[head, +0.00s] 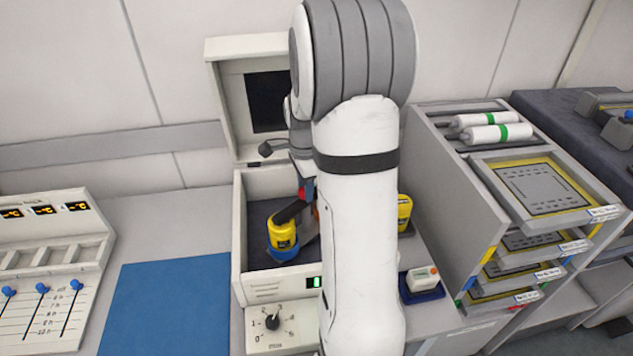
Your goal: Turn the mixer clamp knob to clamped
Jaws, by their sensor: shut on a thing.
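The mixer (241,262) is a white box with its lid (229,92) standing open and a dark inside. A yellow jar (282,232) sits tilted in a blue holder (284,254) in it, with a dark bar across its top. A small red part at the upper end of that bar looks like the clamp knob (307,189). My gripper (308,196) is at this red part and shut on it. My white arm hides most of the gripper, the fingertips and the mixer's right half, so the knob's angle cannot be read.
A dial (272,322) is on the mixer's front. A yellow container (404,212) and a small white device (422,279) stand to the right, before a tray rack (437,180). A blue mat (165,305) lies clear at left, beside a slider panel (45,300).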

